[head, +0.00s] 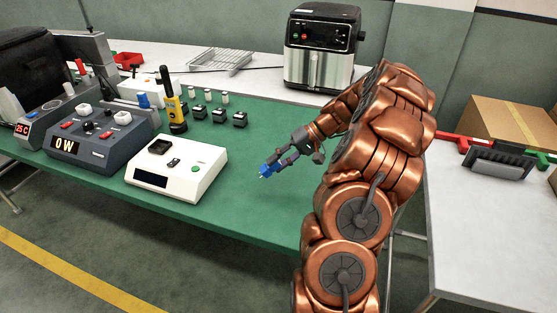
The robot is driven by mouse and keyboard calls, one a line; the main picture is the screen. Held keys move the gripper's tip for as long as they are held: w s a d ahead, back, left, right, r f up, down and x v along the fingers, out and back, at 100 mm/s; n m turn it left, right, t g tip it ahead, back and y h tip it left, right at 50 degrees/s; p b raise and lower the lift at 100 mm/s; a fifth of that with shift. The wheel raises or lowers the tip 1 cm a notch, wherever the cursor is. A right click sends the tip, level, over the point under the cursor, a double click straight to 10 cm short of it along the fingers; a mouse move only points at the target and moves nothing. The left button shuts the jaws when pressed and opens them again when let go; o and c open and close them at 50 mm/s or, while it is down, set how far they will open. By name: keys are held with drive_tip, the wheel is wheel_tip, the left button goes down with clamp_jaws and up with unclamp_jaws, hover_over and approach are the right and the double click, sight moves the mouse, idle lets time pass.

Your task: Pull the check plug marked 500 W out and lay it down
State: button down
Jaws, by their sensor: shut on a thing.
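My gripper (276,163) is shut on a small blue plug (265,171) and holds it over the green mat, right of the white tester. A small light tip shows at the plug's lower end. No marking can be read on it at this size, so I cannot tell whether it says 500 W. The dark blue-grey meter box (88,139) at the left shows "0 W". The white tester (176,168) has a dark display, a black socket-like part and a green button on top.
Several black blocks (219,116) stand behind the white tester, near a yellow-and-black handheld tool (175,110). An air fryer (321,47) and a wire rack (220,59) stand at the back. The green mat (249,204) is clear right of the tester.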

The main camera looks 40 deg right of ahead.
drive_tip(key=shift+f, duration=2.4)
drive_tip(key=c, duration=0.8)
unclamp_jaws()
drive_tip(key=shift+r, duration=0.1)
drive_tip(key=v, duration=1.2)
